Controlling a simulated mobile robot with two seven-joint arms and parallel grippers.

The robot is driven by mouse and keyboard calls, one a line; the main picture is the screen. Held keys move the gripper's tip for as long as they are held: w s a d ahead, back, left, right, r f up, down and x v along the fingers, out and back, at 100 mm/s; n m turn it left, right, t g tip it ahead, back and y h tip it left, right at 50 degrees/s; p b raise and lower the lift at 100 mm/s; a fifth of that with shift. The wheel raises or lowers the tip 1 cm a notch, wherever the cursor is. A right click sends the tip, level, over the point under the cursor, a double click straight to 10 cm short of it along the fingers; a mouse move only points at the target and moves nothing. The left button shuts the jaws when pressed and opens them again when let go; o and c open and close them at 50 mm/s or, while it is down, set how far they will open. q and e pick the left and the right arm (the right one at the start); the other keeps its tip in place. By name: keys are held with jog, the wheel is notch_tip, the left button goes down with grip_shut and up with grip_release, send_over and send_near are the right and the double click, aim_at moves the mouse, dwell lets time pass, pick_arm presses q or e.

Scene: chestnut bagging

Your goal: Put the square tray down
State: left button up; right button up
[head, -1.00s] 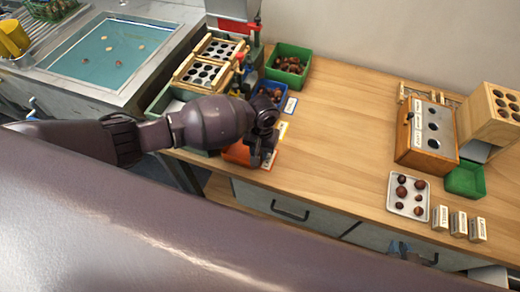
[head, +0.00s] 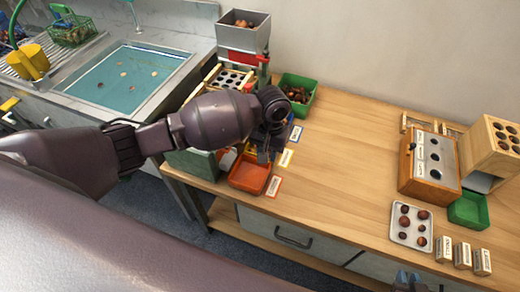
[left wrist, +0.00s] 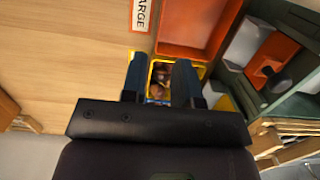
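The square tray (head: 396,236) is pale and shallow, lies flat on the wooden bench near its front edge, and holds several brown chestnuts. My right gripper (head: 408,279) shows at the bottom edge of the head view, in front of the tray and apart from it in the picture. It is mostly cut off, and its opening is unclear. My left gripper (head: 268,150) is above the coloured bins at the bench's left end. In the left wrist view its two fingers (left wrist: 161,82) stand apart, with a yellow bin (left wrist: 166,56) of chestnuts beneath and between them.
An orange bin (head: 249,178) is beside my left gripper. A green bin (head: 299,93) of chestnuts is behind. A wooden box (head: 424,182), an empty green bin (head: 468,209) and small labelled blocks (head: 463,254) stand around the tray. The bench's middle is clear. A sink (head: 125,78) is left.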

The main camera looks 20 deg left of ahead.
pick_arm(q)
jog(key=s+d+f+m+t+h, duration=0.1)
jog(key=s+d+f+t+h, duration=0.2)
jog(key=s+d+t+h, duration=0.15)
jog(key=s+a+f+t+y, duration=0.2)
jog(key=s+a+t, duration=0.2)
jog(key=s+a, duration=0.3)
jog(key=s+a+f+t+y, duration=0.1)
jog(key=s+a+t, duration=0.3)
jog(key=s+a, duration=0.4)
jog(key=a+y, duration=0.1)
jog(key=a, duration=0.1)
jog(key=shift+a+f+y, duration=0.35)
jog(key=shift+f, duration=0.05)
jog(key=shift+t, duration=0.25)
